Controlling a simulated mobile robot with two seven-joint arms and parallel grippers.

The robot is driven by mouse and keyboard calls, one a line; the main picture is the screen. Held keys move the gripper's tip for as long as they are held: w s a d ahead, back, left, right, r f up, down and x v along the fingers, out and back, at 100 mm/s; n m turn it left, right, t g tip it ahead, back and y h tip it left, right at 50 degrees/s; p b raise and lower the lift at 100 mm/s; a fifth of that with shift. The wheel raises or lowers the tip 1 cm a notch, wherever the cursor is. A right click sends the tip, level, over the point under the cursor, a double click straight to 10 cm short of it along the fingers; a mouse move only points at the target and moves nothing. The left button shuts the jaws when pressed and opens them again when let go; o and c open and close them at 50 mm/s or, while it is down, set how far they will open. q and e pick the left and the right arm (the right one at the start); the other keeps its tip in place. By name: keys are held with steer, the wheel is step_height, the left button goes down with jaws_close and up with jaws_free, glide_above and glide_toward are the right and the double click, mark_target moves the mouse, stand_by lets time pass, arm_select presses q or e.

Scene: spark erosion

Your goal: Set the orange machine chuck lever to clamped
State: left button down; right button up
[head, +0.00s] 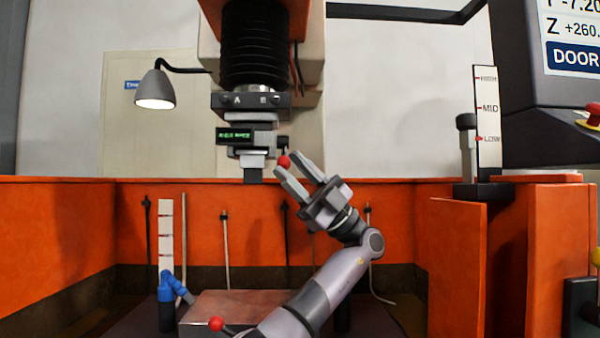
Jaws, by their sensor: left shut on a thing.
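The orange machine's dark column (253,50) comes down from the top middle. Below it is a dark block marked with letters, then the grey chuck (262,137) with a small green-lit display (236,136). The chuck lever (283,146) is a short black piece at the chuck's right side, with a red ball knob (284,161) hanging at its lower end. My left gripper (287,165) reaches up from below right and is shut on the red knob, its two fingers either side of it. Whether the lever stands at clamped cannot be read. My right gripper is out of view.
An orange tank wall (90,215) surrounds the work area. Inside stand a metal block (235,307), a blue nozzle (167,300) and another red knob (216,324). A lamp (155,90) hangs at left. A level gauge (488,115) and screen (570,40) are at right.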

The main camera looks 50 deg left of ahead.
arm_select(q)
steer(key=shift+a+n+h, duration=0.35)
steer(key=shift+n+h, duration=0.05)
steer(key=c, duration=0.8)
jaws_free()
steer(key=shift+o, duration=0.4)
steer(key=shift+a+f, duration=0.1)
steer(key=shift+a, duration=0.05)
steer(key=shift+w+d, duration=0.1)
steer(key=shift+d, duration=0.1)
steer(key=v, duration=0.7)
steer(key=shift+p, duration=0.3)
